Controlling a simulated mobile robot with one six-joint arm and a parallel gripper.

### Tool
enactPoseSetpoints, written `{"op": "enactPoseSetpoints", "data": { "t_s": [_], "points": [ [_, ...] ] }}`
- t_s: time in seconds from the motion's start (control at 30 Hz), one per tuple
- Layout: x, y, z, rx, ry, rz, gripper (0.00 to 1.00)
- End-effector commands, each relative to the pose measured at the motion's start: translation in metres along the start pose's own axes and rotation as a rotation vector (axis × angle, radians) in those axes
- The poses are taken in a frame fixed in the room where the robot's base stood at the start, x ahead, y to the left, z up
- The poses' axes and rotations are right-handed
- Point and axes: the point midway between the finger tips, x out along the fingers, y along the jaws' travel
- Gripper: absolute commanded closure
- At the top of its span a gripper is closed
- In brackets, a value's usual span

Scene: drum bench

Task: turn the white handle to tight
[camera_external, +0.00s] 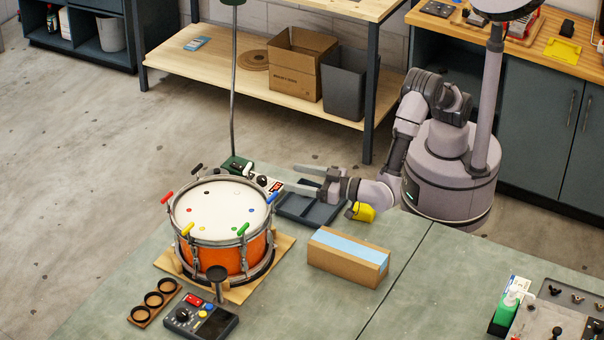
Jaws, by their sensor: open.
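The orange drum (230,253) with a white head stands on a wooden board. Coloured handles sit around its rim. A small pale piece at the far right rim looks like the white handle (248,170). It is small against the lamp base and devices behind it, so I cannot tell how far it is turned. My gripper (299,179) is open and empty. It is to the right of the drum, apart from the rim, with its fingers pointing left toward the drum's far right side.
Red (167,198), black (197,166), yellow (187,229), green (243,229) and blue (272,197) handles surround the head. A dark tray (302,213) lies below my gripper. A cardboard box (342,264) is in front. A lamp pole (233,90) rises behind the drum.

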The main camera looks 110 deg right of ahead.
Motion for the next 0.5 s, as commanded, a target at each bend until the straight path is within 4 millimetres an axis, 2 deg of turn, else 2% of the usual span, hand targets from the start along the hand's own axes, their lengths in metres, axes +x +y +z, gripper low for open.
{"op": "enactPoseSetpoints", "data": {
  "t_s": [0.13,0.4,0.5],
  "points": [
    [-0.018,0.0,0.0,0.0,0.0,-0.001,0.31],
    [-0.021,0.0,0.001,0.0,-0.001,0.001,0.31],
    [-0.014,-0.003,-0.006,-0.019,0.017,-0.015,0.49]
  ]
}}
